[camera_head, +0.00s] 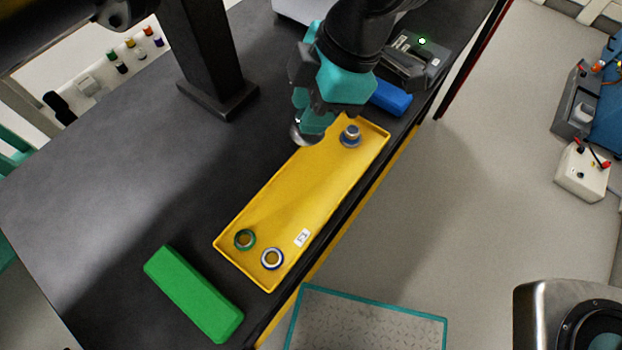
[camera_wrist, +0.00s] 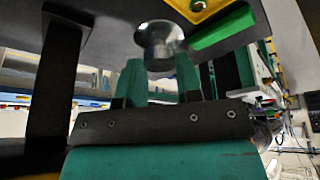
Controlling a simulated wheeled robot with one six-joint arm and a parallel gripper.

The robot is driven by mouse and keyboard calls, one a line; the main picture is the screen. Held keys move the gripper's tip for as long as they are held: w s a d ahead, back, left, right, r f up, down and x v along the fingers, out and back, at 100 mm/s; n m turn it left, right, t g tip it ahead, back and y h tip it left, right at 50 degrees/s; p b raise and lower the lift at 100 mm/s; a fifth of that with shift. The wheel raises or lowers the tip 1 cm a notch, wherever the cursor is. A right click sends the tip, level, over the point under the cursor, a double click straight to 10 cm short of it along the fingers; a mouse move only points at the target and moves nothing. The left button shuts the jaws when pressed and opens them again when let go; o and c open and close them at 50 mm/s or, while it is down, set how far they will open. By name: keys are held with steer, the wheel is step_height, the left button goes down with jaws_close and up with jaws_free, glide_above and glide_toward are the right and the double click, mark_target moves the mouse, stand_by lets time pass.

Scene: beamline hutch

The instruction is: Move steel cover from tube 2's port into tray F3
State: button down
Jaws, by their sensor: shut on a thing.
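My gripper (camera_head: 311,122) hangs over the far left edge of the yellow tray (camera_head: 275,195) in the head view. It is shut on a round, shiny steel cover (camera_head: 301,136). In the wrist view the steel cover (camera_wrist: 160,45) shows between the tips of the two teal fingers, and the dark table surface lies beyond it. The fingers partly hide the cover in the head view. I cannot make out tube 2's port.
The tray's middle is bare. A green block (camera_head: 193,294), blue block (camera_head: 389,97) and dark post (camera_head: 212,55) stand around it.

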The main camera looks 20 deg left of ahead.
step_height(320, 180, down, 19)
steer(key=shift+f, duration=0.1)
stand_by(0.3)
steer(key=shift+f, duration=0.15)
steer(key=c, duration=0.8)
jaws_free()
steer(key=v, duration=1.2)
steer(key=shift+r, duration=0.25)
